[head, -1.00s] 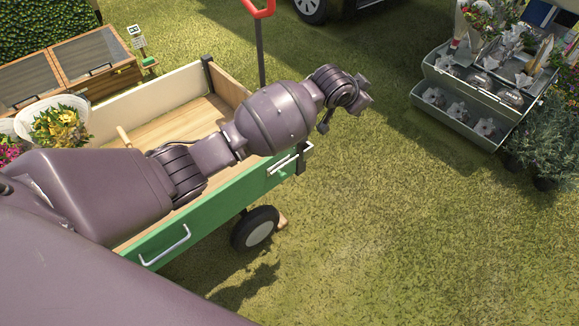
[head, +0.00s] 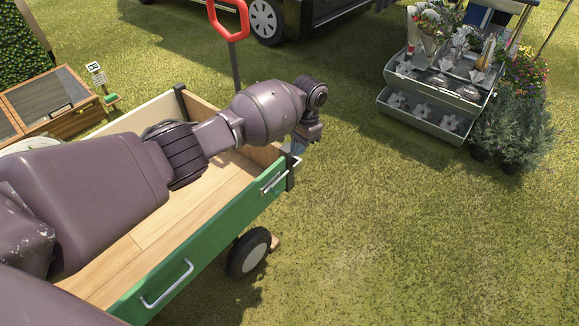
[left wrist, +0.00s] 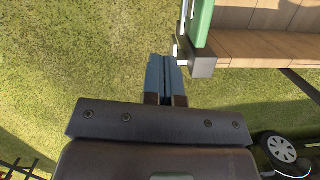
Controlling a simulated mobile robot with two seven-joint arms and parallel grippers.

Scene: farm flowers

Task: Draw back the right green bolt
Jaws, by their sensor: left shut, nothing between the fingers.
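The cart's green side panel (head: 205,232) runs from lower left to a dark corner post (head: 290,172). The silver bolt (head: 273,182) sits at the panel's right end, by that post. My left gripper (head: 299,147) points down just above and beyond this corner. In the left wrist view its blue fingers (left wrist: 165,75) are shut and empty. There the green panel end (left wrist: 203,20), a pale metal bolt end (left wrist: 182,48) and the grey post (left wrist: 203,65) lie just up and right of the fingertips, apart from them. My right gripper is out of view.
A silver handle (head: 168,284) is on the panel's left part. A red pull handle (head: 230,20) rises behind the cart, and a wheel (head: 249,253) stands below the panel. A tiered flower stand (head: 425,115) is at the right. Grass to the right of the cart is clear.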

